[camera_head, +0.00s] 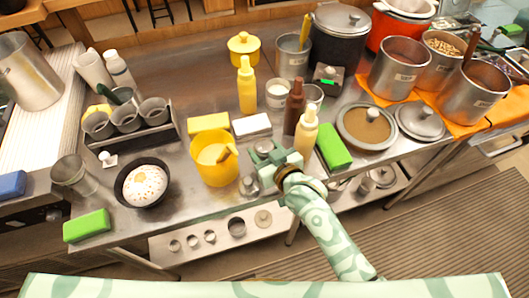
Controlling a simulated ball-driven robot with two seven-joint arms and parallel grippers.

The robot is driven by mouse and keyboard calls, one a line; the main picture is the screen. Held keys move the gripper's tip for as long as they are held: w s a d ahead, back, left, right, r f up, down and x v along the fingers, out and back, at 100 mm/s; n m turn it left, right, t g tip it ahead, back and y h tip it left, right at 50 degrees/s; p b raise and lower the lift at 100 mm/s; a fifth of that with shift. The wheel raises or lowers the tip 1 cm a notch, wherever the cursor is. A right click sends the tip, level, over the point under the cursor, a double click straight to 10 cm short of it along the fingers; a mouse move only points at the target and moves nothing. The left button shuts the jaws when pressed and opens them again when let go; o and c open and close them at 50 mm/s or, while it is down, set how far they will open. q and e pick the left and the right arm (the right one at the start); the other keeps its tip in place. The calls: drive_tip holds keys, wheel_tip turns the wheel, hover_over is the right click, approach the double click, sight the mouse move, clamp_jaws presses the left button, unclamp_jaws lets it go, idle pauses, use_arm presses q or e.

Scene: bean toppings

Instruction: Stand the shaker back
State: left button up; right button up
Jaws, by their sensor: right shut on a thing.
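My right gripper (256,168) reaches in from the lower right over the front part of the steel table. It is shut on the shaker (249,186), a small silvery metal piece just right of the yellow pot. The gripper hides part of the shaker, and I cannot tell whether its base touches the table. My left gripper is not in view.
A yellow pot (216,172) stands close to the left of the gripper. A cream bottle (306,132) and a green block (333,147) are close on the right. A bowl with white food (144,185) stands further left, with open steel between it and the pot.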

drive_tip(key=shift+f, duration=0.3)
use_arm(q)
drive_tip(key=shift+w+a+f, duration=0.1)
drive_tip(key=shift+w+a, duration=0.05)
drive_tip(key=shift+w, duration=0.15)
use_arm(e)
drive_tip(key=o, duration=1.1)
drive_tip(key=shift+f, duration=0.1)
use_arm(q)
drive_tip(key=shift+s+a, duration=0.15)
